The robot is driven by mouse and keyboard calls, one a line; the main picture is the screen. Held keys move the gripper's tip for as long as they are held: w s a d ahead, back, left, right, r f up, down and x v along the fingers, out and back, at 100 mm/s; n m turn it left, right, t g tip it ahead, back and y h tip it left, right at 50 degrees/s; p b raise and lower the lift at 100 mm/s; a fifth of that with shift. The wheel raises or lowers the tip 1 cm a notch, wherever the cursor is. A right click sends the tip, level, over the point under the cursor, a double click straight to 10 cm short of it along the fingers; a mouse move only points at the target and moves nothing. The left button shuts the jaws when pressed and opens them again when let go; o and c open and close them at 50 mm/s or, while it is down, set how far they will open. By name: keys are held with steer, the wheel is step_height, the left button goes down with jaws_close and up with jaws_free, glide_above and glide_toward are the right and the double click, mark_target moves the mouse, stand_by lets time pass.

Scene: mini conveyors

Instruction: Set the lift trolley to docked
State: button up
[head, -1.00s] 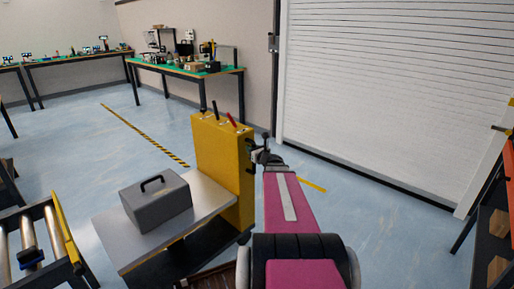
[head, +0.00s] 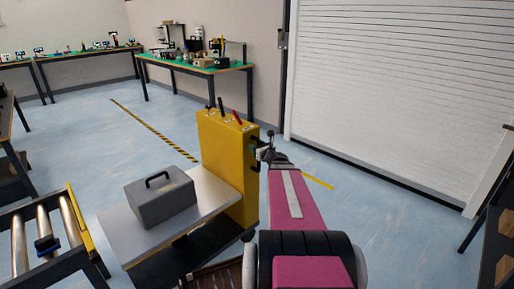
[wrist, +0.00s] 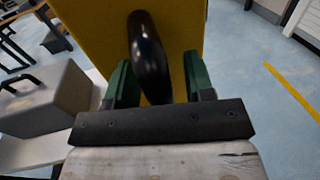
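The lift trolley has a tall yellow column (head: 222,165) and a low grey platform (head: 215,196). It stands right of a roller conveyor (head: 60,244), with a narrow gap between them. My gripper (head: 264,152) is at the right face of the column, at a black handle. In the wrist view the handle (wrist: 150,55) stands between the two green fingers of my gripper (wrist: 161,85). A strip of yellow shows between the handle and the right finger, so the fingers look open around it. Contact at the left finger is unclear.
A grey toolbox (head: 162,197) sits on the platform. Levers (head: 238,118) top the column. A white roller door (head: 390,90) stands at the right, a dark shelf (head: 495,245) at the right edge, and workbenches (head: 195,66) at the back. Floor behind the trolley is clear.

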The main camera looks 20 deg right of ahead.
steer(key=shift+s, duration=0.1)
steer(key=s+d, duration=0.2)
steer(key=s, duration=0.8)
steer(key=shift+s, duration=0.2)
steer(key=s+a+f+n+g+y, duration=0.15)
steer(key=a+f+n+g, duration=0.25)
steer(key=a+n, duration=0.45)
steer(key=a+f+n+g+y, duration=0.3)
steer(key=a+n+g, duration=0.1)
steer(key=a+n, duration=0.4)
steer(key=s+a+f+n+g+h, duration=0.7)
steer(key=s+a+n+g+h, duration=0.1)
steer(key=n, duration=0.9)
steer(key=shift+s+f+g, duration=0.3)
steer(key=shift+f+g, duration=0.1)
steer(key=shift+g, duration=0.4)
